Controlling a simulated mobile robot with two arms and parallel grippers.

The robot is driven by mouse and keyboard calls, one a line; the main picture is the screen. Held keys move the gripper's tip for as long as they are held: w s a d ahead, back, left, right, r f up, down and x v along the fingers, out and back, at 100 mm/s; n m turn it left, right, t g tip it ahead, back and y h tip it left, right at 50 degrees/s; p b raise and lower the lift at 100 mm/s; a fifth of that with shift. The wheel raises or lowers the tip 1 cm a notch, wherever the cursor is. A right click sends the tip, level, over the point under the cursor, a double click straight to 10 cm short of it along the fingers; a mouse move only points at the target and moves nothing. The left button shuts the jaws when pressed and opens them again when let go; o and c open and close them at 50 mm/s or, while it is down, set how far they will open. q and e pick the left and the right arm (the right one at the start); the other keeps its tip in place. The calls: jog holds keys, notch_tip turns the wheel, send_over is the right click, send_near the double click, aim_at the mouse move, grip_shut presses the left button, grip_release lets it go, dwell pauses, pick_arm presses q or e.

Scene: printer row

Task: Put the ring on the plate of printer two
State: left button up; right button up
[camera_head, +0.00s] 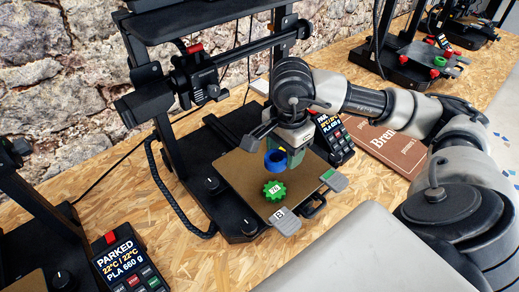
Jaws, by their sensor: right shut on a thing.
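A blue ring (273,162) is held by my right gripper (282,155), whose jaws are shut on it. The ring is close over the brown plate (239,182) of the middle printer (200,165); whether it touches the plate I cannot tell. A green gear-shaped piece (275,190) with a number on it lies on the plate, just in front of the ring. The gripper and wrist hide part of the plate's back right. Which number this printer bears I cannot read. My left gripper is not in view.
Grey tabs (285,221) stick out at the plate's edges. The printer's dark frame and gantry (190,75) rise behind and left. A display (333,138) stands right of the plate, near a brown box (392,148). Other printers (412,62) stand at the back right and lower left.

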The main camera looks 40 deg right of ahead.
jog(key=p, duration=0.1)
send_over(254, 164)
notch_tip(254, 164, down, 5)
jog(key=shift+f, duration=0.1)
notch_tip(254, 164, down, 4)
jog(key=shift+f+p, duration=0.1)
jog(key=shift+p, duration=0.5)
jog(key=o, duration=0.5)
jog(key=shift+f+b, duration=0.15)
jog(key=shift+b, duration=0.15)
jog(key=shift+c, duration=0.2)
jog(key=o, duration=0.4)
jog(key=shift+o, duration=0.2)
